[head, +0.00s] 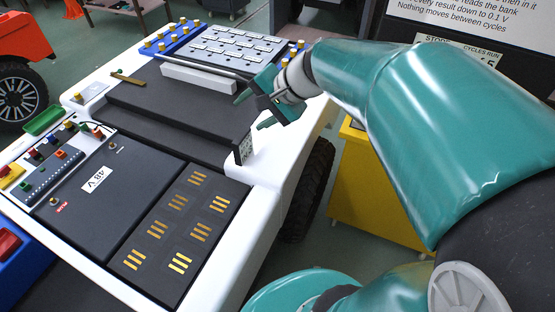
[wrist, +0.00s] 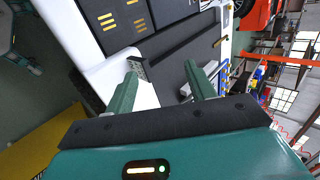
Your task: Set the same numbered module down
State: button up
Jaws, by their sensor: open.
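My gripper (head: 256,110) is open, its two green fingers apart above the right part of the white cart (head: 272,168). In the wrist view, I see nothing held between the fingertips (wrist: 161,72). A dark block end with a small speckled pale face (head: 244,149) stands at the right edge of the black deck, below my gripper; it also shows beside a finger in the wrist view (wrist: 141,68). A pale bar (head: 199,78) lies behind the deck. I cannot tell which thing is the numbered module, and I can read no module number.
A black panel marked 48 V (head: 97,180) and a dark bay with several bare gold contact groups (head: 180,262) lie at the front. A blue tray with pale plates (head: 228,46) is at the back. A yellow cabinet (head: 365,190) stands to the right, past a black wheel (head: 308,190).

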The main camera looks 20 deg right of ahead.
jog(key=s+a+n+h, duration=0.1)
jog(key=s+n+h, duration=0.5)
jog(key=s+n, duration=0.4)
jog(key=s, duration=0.5)
jog(key=shift+f+g, duration=0.35)
jog(key=shift+g, duration=0.05)
jog(key=shift+s, duration=0.1)
